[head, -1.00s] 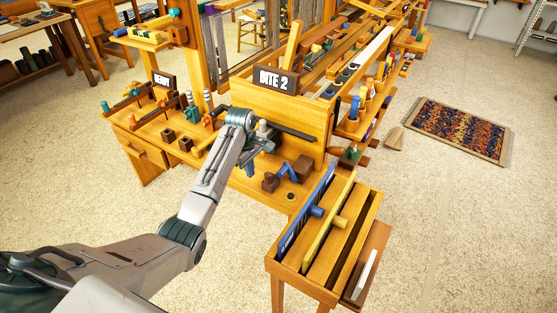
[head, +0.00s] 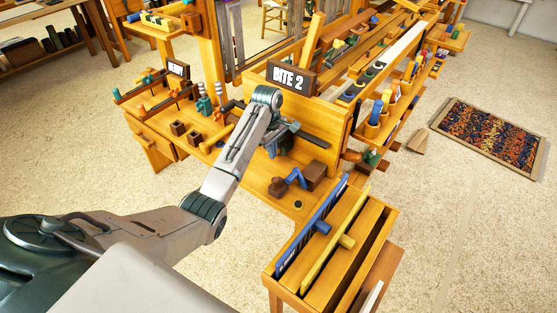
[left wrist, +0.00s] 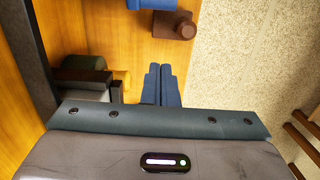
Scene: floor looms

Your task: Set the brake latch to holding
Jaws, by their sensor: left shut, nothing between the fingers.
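A dark brown block (head: 278,187) with a blue lever (head: 294,178) stands on the front of the wooden loom bench. It looks like the brake latch, but I cannot tell its setting. My left gripper (head: 274,149) is just behind it, over the bench, partly hidden by its own arm. In the left wrist view the fingers (left wrist: 162,84) are shut and empty. A brown knob (left wrist: 172,26) and a blue piece (left wrist: 150,4) show beyond the fingertips, apart from them. My right gripper is not in view.
The "BITE 2" sign (head: 291,76) stands behind the gripper. A dark brown box (head: 314,174) sits right of the lever. A rack with a blue board (head: 308,232) and a yellow board (head: 336,238) stands in front. Small pegs and blocks fill the bench at left.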

